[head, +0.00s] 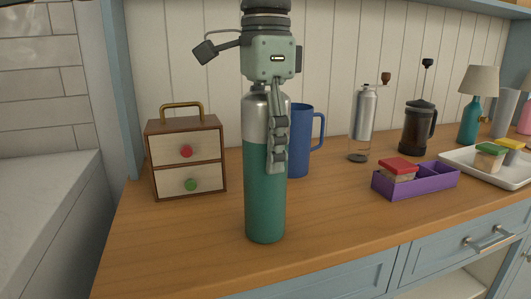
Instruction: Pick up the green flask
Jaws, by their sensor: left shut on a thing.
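The green flask (265,195) has a teal-green lower body and a bare silver upper part. It stands upright near the front of the wooden counter in the head view; its bottom is at or just above the counter, and I cannot tell which. My left gripper (276,135) comes down from above and is shut on the flask's upper part. One finger shows on the flask's right front side; the other finger is hidden. The flask's top is hidden behind the gripper. My right gripper is not in view.
A blue mug (298,140) stands close behind the flask. A small wooden drawer box (186,165) is at left. A silver grinder (362,115), a dark French press (417,130), a purple tray (434,181), a white tray (468,165) and a lamp (470,115) stand to the right.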

